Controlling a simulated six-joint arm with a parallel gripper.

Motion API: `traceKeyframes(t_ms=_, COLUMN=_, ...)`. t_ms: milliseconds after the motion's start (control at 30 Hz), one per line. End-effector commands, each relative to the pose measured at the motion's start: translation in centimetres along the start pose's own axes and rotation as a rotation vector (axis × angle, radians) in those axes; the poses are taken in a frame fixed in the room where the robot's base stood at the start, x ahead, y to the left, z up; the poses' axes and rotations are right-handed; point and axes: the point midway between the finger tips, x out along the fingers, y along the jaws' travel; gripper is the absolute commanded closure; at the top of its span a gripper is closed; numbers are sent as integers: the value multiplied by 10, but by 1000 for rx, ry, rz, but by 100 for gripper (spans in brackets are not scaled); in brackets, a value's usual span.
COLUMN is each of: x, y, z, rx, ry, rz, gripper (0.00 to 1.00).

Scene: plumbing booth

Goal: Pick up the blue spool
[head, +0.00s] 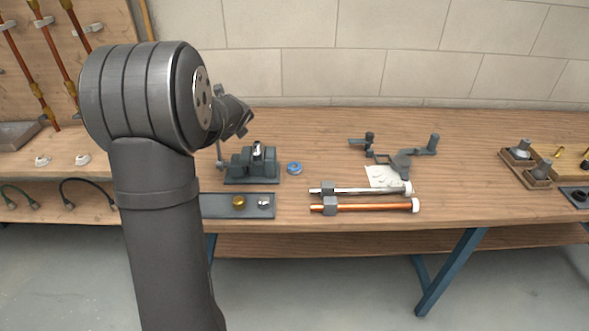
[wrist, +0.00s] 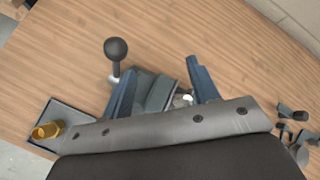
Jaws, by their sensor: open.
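The small blue spool (head: 294,168) lies on the wooden bench, just right of the grey vise (head: 250,165) in the head view. I cannot make it out in the wrist view. My gripper (head: 245,122) is above the bench near the vise, left of and higher than the spool. In the wrist view its two blue-grey fingers (wrist: 158,82) stand apart with nothing held between them. The vise (wrist: 150,92) shows below and between the fingers, partly hidden by them.
A dark tray (head: 220,207) with a brass fitting (head: 238,202) and a silver fitting (head: 264,203) lies in front of the vise. A silver pipe (head: 360,190) and a copper pipe (head: 365,208) lie to the right. A grey tool (head: 405,158) stands behind them. The bench behind the spool is clear.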

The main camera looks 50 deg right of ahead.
Motion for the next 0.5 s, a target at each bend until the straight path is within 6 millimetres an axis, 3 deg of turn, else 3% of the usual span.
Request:
traceKeyframes(t_ms=33, x=-2, y=-22, z=-17, rx=50, ry=38, rz=25, gripper=45)
traceKeyframes(t_ms=200, x=-24, y=-78, z=-80, rx=243, ry=210, rz=126, gripper=45)
traceKeyframes(t_ms=333, x=-46, y=-107, z=-122, rx=368, ry=336, rz=165, gripper=45)
traceKeyframes(t_ms=500, x=-66, y=-124, z=-150, rx=458, ry=430, rz=184, gripper=45)
